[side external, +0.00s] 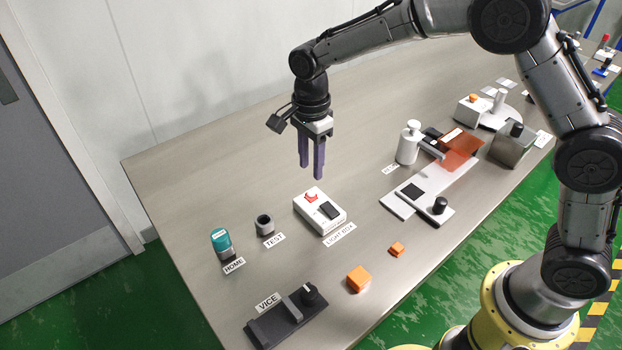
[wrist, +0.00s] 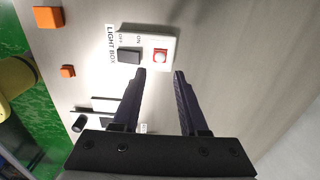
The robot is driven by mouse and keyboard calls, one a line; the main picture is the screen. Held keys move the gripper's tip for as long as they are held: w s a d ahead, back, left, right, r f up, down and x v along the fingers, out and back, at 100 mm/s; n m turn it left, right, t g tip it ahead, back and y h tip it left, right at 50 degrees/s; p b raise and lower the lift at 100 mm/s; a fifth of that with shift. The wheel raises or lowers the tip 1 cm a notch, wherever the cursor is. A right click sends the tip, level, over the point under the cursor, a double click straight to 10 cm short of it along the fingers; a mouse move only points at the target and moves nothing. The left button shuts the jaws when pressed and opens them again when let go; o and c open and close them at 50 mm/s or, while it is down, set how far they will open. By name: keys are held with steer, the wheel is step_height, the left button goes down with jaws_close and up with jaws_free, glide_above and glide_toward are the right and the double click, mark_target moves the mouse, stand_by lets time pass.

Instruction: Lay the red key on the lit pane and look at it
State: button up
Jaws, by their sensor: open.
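The white light box (side external: 331,225) sits on the bench; it also shows in the wrist view (wrist: 147,37). A small red piece (side external: 312,197) lies on one end of its top, and it shows in the wrist view (wrist: 161,56) inside a pale square. It is too small to make out a key shape or whether the pane is lit. A black rocker switch (side external: 328,210) marked ON and OFF is beside it. My gripper (side external: 311,172) is open and empty, pointing down above the box. In the wrist view the red piece appears just beyond the gap between the fingertips (wrist: 160,72).
A teal-capped item (side external: 221,240) at HOME and a dark cup (side external: 265,224) at TEST stand left of the box. A black vice (side external: 286,319) and orange cubes (side external: 358,279) are nearer the front edge. A white bottle (side external: 408,143) stands to the right.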

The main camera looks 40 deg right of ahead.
steer(key=s+d+r+n+t, duration=0.2)
steer(key=s+d+r+n, duration=0.25)
steer(key=s+r, duration=0.3)
steer(key=s+d+r+n+t, duration=0.1)
steer(key=s+d+r+n, duration=0.35)
steer(key=s+r, duration=0.3)
steer(key=s+d+f+n+t, duration=0.2)
steer(key=s+d+n, duration=0.2)
steer(key=s+n, duration=0.5)
steer(key=s, duration=0.5)
steer(key=shift+s+t, duration=0.2)
steer(key=shift+t, duration=0.1)
